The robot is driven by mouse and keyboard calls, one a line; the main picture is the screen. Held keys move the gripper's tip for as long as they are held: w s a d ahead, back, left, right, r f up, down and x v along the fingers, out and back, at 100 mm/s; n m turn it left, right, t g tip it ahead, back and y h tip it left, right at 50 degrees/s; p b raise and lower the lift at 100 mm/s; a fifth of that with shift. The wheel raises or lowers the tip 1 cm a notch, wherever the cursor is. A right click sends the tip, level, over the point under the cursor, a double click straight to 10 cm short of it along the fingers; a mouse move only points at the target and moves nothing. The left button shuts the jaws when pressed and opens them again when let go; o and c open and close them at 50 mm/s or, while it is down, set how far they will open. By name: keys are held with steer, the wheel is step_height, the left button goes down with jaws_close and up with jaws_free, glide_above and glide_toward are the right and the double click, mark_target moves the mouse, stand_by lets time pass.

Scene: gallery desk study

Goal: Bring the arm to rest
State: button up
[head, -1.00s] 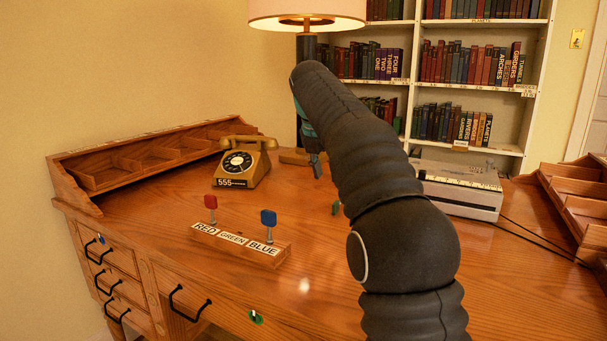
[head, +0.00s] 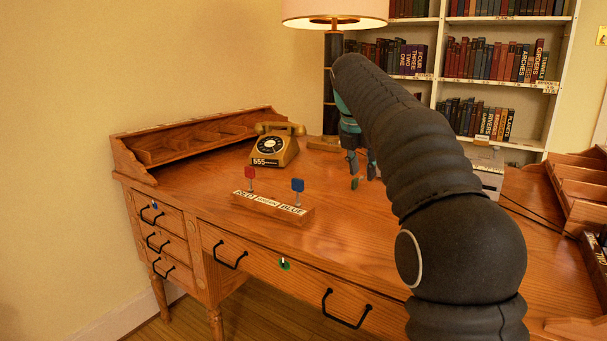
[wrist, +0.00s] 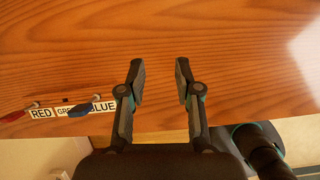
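My gripper (head: 360,168) hangs over the desk (head: 340,228), partly hidden by my arm. In the wrist view my gripper (wrist: 161,80) has its two fingers apart with only bare wood between them. A wooden key rack labelled RED, GREEN and BLUE (head: 272,210) stands left of it. A red-headed key (head: 250,174) and a blue-headed key (head: 297,186) stand upright in it; no key stands at GREEN.
A gold telephone (head: 275,148) marked 555 and a lamp (head: 334,20) stand behind. A pale machine (head: 486,170) is partly hidden right of my arm. The front drawer has a green lock (head: 284,264). A bookcase (head: 480,90) stands behind. Bare desk lies right of the rack.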

steer(key=s+d+m, duration=0.1)
steer(key=s+m, duration=0.7)
steer(key=s, duration=0.3)
steer(key=s+f+m+t+y, duration=0.1)
steer(key=s+f+m, duration=0.8)
steer(key=s, duration=0.4)
steer(key=s+d+f+m+y, duration=0.1)
steer(key=s+f+m, duration=0.9)
steer(key=s, duration=0.4)
steer(key=shift+d+f+m+t, duration=0.15)
steer(key=shift+f+m+t, duration=0.1)
steer(key=shift+m+t, duration=0.15)
